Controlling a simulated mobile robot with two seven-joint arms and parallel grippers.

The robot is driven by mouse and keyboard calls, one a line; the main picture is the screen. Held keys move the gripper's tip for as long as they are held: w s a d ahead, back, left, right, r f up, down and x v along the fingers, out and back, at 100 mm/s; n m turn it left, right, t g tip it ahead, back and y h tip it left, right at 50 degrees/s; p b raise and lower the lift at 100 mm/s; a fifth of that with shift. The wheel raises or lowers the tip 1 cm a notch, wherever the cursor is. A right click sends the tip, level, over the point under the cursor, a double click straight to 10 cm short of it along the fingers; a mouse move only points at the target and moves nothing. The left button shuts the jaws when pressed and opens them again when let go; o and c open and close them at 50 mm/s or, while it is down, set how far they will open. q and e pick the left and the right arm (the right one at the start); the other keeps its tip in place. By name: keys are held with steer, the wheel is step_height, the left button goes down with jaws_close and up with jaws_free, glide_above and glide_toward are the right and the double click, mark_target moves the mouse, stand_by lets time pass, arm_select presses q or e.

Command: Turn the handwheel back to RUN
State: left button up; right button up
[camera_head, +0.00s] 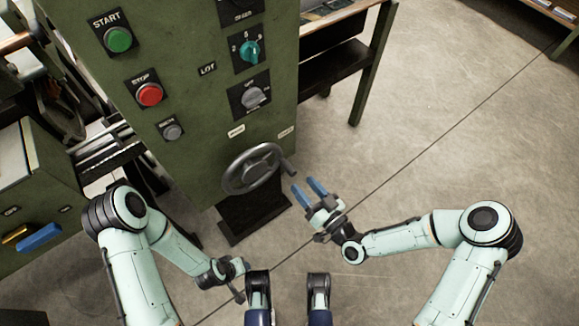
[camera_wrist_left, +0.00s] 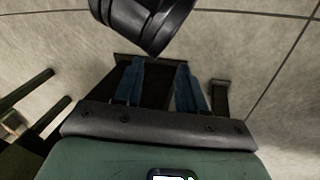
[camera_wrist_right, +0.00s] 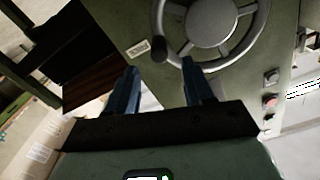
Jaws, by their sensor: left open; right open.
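The grey spoked handwheel (camera_head: 252,168) is mounted low on the front of the green machine cabinet (camera_head: 205,110). Its handle (camera_head: 289,167) sticks out at the wheel's right side. Two small pale plates are above the wheel, one at upper left (camera_head: 236,131) and one at upper right (camera_head: 286,132); their lettering is too small to read. My right gripper (camera_head: 307,189) is open and empty, just below and right of the handle, apart from it. The right wrist view shows the wheel (camera_wrist_right: 212,24) beyond its blue fingers. My left gripper (camera_wrist_left: 161,68) is open and empty, low over the floor.
The cabinet also carries a green START button (camera_head: 119,39), a red STOP button (camera_head: 149,94), a teal knob (camera_head: 250,51) and a grey knob (camera_head: 253,97). A dark pedestal (camera_head: 240,217) stands below the wheel. The concrete floor (camera_head: 450,120) at right is clear.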

mark_target(294, 174)
arm_select(q)
steer(key=shift+w+a+f+t+b, duration=0.15)
steer(key=shift+w+a+f+b, duration=0.15)
steer(key=shift+w, duration=0.2)
steer(key=shift+w+a+f+t+b, duration=0.15)
steer(key=shift+w+a+f+b, duration=0.1)
steer(key=shift+w+f, duration=0.2)
arm_select(e)
steer(key=x, duration=0.8)
steer(key=shift+w+a, duration=0.1)
steer(key=shift+c, duration=0.4)
jaws_close()
